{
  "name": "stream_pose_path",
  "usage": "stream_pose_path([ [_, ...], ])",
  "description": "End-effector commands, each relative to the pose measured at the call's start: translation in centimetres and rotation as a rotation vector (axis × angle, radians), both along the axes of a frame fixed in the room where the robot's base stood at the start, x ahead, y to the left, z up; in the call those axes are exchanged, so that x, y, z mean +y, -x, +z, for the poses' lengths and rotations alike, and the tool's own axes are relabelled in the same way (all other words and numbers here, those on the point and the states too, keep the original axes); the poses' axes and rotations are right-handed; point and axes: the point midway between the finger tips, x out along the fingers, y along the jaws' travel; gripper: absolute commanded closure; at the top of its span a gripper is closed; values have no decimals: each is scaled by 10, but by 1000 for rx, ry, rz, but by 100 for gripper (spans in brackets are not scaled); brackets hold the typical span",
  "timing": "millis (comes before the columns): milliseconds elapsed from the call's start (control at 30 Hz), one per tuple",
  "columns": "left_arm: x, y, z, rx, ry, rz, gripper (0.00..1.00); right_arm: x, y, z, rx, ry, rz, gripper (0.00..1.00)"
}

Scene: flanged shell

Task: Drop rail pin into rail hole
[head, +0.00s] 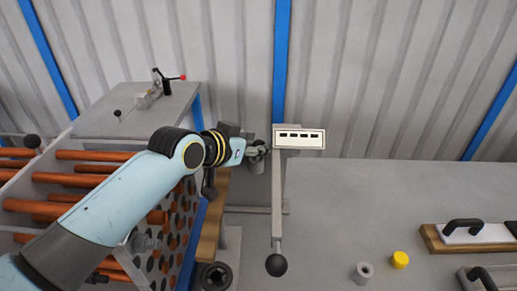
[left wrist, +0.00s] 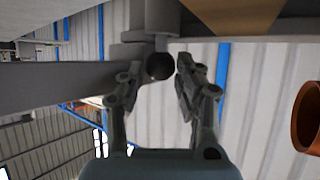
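My left gripper (head: 258,150) reaches in from the left and is beside the upper end of an upright grey bar (head: 277,195) that ends in a black ball (head: 277,265). In the left wrist view the two fingers of my left gripper (left wrist: 159,72) are apart. A dark round knob (left wrist: 160,66) shows between the fingertips, below a grey block (left wrist: 150,20); I see a gap on its right side and cannot tell whether it is the rail pin's head. No rail hole can be made out; the arm and fingers hide part of that area. My right gripper is not in view.
A white panel with dark slots (head: 299,139) stands just right of the gripper. A rack of orange tubes (head: 95,156) is at left. The grey table (head: 350,215) holds a grey bushing (head: 363,272), a yellow cap (head: 400,259) and a black-handled plate (head: 485,235); its middle is clear.

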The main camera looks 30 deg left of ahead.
Motion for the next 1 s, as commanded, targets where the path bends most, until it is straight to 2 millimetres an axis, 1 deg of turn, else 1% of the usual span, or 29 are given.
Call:
stream_pose_path([
  [67,0,0,0,0,0,0,66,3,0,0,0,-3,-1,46],
  [300,0,0,0,0,0,0,98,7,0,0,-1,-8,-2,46],
  [333,0,0,0,0,0,0,100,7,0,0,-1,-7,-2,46],
  [567,0,0,1,-1,0,0,100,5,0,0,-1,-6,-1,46],
  [667,0,0,9,-4,0,0,100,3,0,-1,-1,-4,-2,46],
  [767,1,0,26,-5,-2,-1,100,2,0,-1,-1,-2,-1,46],
  [1000,0,0,77,-5,-2,-1,100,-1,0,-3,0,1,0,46],
])
